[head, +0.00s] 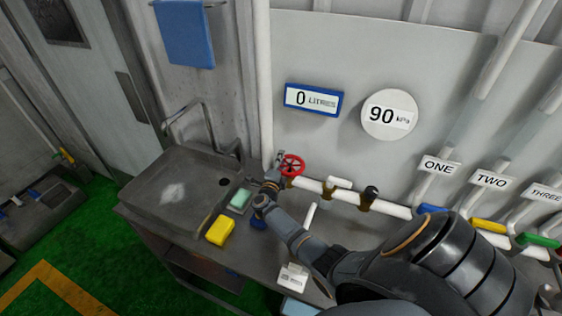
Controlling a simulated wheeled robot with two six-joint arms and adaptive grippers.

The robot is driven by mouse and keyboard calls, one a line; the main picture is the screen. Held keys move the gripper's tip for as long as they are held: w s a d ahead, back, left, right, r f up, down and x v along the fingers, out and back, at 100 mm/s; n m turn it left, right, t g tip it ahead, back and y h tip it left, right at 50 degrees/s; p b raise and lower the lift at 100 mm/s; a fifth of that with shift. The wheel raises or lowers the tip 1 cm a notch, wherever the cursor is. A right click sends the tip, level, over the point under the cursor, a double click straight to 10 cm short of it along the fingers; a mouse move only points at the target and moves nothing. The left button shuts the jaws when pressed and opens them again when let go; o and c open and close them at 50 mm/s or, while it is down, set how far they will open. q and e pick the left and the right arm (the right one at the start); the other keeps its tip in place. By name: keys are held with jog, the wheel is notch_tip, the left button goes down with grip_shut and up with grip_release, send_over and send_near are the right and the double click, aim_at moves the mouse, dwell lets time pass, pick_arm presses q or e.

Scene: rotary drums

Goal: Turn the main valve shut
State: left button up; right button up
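A red handwheel valve (291,165) sits on the white horizontal pipe along the wall, at the left end of the pipe. My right arm reaches in from the lower right, and my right gripper (273,177) is at the wheel's left side, close to it or touching it. The fingers are small and dark against the pipe, so I cannot tell if they are open or shut, or if they grip the rim. My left gripper is not in view.
A sink (180,190) is at the left, with a yellow sponge (220,231) and green block (240,199) beside it. A gauge (389,114) reads 90 kPa; a display (313,100) reads 0 litres. Blue (432,209), yellow (488,226) and green (540,241) handles are at right.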

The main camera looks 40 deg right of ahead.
jog(key=shift+s, duration=0.1)
jog(key=v, duration=0.7)
jog(key=shift+a, duration=0.2)
